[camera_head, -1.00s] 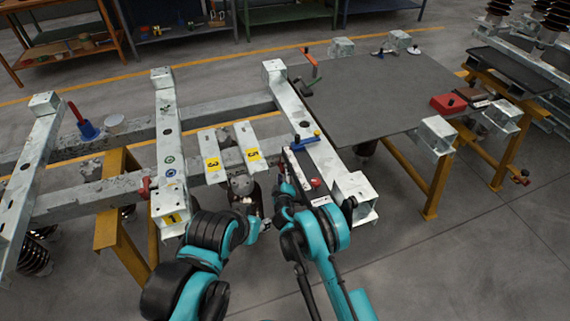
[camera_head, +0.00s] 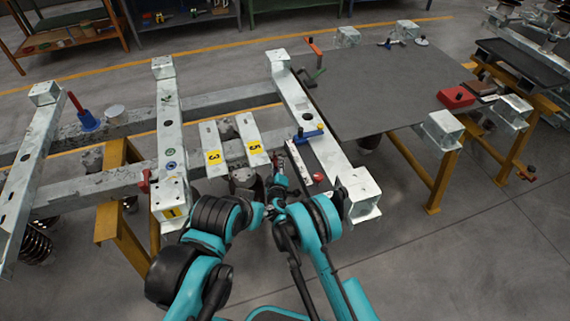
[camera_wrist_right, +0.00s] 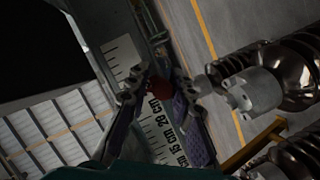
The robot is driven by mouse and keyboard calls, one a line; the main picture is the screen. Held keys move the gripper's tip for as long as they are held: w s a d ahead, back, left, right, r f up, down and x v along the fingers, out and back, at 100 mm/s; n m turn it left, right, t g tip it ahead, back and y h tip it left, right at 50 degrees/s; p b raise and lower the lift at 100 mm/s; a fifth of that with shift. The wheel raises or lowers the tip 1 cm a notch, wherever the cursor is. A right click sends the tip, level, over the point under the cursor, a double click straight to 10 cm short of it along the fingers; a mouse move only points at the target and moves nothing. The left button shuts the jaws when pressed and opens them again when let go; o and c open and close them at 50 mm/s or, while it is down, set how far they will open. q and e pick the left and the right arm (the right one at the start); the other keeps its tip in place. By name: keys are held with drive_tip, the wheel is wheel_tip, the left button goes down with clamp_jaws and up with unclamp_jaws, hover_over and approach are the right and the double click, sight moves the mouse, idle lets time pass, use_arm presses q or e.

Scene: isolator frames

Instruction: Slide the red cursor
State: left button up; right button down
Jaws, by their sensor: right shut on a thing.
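A red piece, the red cursor (camera_wrist_right: 160,93), shows in the right wrist view between my right gripper's fingers (camera_wrist_right: 163,88), beside a white scale (camera_wrist_right: 160,132) marked 15 cm and 20 cm. My right gripper (camera_head: 279,181) is shut on it, and its fingers partly cover it. In the head view the gripper is at the near left side of the white scale strip (camera_head: 297,161); the cursor is not clear there. A red knob (camera_head: 318,177) shows just right of the strip. My left gripper's fingers are hidden or too small to make out beside the right arm.
A galvanized beam (camera_head: 300,107) runs behind the scale and carries a blue-handled clamp (camera_head: 307,134). Plates numbered 3 (camera_head: 212,157) and 5 (camera_head: 254,147) lie to the left. A grey tabletop (camera_head: 385,90) is largely clear at right. Insulators (camera_wrist_right: 262,90) show in the wrist view.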

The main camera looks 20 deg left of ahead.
drive_tip(key=s+a, duration=0.2)
drive_tip(key=a, duration=0.1)
drive_tip(key=shift+s+f, duration=0.1)
drive_tip(key=shift+f, duration=0.05)
drive_tip(key=c, duration=1.4)
unclamp_jaws()
drive_tip(key=shift+a, duration=0.1)
